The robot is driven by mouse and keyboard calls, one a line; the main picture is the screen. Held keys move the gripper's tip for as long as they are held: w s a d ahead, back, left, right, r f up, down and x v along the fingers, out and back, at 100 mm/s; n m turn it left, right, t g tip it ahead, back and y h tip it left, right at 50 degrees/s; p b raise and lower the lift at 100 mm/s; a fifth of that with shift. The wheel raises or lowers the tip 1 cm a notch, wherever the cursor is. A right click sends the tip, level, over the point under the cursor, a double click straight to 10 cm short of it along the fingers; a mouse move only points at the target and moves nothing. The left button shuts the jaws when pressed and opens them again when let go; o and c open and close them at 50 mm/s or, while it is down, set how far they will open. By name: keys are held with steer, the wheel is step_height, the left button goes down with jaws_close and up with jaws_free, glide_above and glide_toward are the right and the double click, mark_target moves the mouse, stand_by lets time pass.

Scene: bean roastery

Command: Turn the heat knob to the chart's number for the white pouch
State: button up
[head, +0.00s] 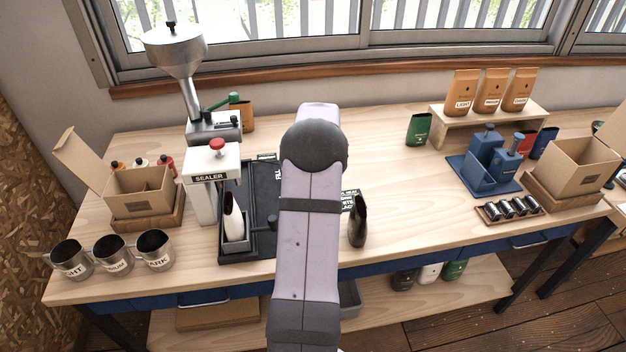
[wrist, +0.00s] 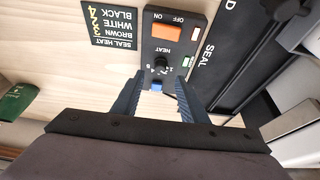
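The black heat knob (wrist: 162,66) sits on a dark control box (wrist: 176,14) in the wrist view, below the HEAT label, with small numbers around it. Its exact setting is too small to read. The seal heat chart (wrist: 108,24) lists brown, white and black; the number beside white looks like 3. My gripper (wrist: 160,84) is open, its two dark fingers apart on either side of the knob's near side, with a small blue piece between them. The white pouch (head: 233,220) stands upright in a holder by the sealer (head: 212,178). My arm hides the knob in the head view.
A dark pouch (head: 357,222) stands right of my arm. Steel cups (head: 114,253) and an open carton (head: 140,190) stand at left.

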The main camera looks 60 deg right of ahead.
steer(key=shift+p+x, duration=1.05)
steer(key=shift+x, duration=2)
jaws_close()
